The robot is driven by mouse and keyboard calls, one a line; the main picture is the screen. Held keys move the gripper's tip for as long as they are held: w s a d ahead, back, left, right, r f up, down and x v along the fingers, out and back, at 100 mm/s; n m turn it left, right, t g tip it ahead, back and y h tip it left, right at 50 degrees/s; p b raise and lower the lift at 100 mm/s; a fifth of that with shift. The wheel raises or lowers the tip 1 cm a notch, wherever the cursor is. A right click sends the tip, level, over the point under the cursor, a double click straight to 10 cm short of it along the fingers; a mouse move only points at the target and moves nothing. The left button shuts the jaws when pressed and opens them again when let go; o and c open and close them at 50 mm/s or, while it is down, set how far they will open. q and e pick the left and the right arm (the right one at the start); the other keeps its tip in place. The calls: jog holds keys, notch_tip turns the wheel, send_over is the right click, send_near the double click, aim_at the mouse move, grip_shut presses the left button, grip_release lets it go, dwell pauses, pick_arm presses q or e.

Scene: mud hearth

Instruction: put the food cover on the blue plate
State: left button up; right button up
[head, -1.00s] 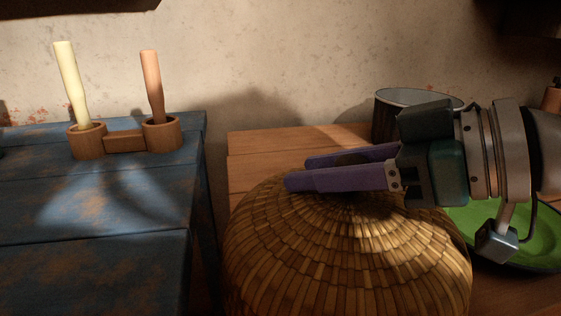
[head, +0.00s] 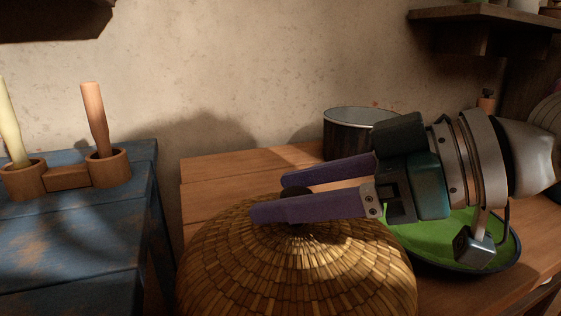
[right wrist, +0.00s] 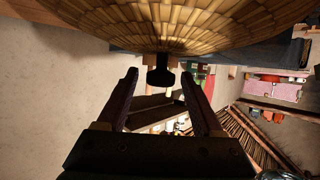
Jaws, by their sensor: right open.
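The food cover is a woven straw dome (head: 300,265) on the wooden table, with a dark knob (head: 294,191) on top. My right gripper (head: 268,196) is open, its purple fingers on either side of the knob. In the right wrist view the dark knob (right wrist: 160,77) sits between the spread fingertips (right wrist: 158,74), with a gap on each side. A plate (head: 508,250) with a green inside and a dark blue rim lies right of the cover, partly hidden behind my right gripper. No other plate that could be the blue one stands out. My left gripper is not in view.
A dark metal pot (head: 340,135) stands behind my right gripper. A worn blue table (head: 95,235) at left bears a wooden holder (head: 68,178) with two upright pegs. A shelf (head: 490,18) hangs at upper right.

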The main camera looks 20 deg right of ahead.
notch_tip(320, 180, up, 2)
jog(key=r, duration=0.1)
send_over(379, 253)
jog(key=shift+w+a+f, duration=0.1)
jog(key=shift+w+f, duration=0.15)
jog(key=shift+w, duration=0.1)
jog(key=shift+s+r+b, duration=0.3)
jog(key=shift+s+b, duration=0.05)
jog(key=shift+s+r, duration=0.15)
jog(key=shift+s, duration=0.1)
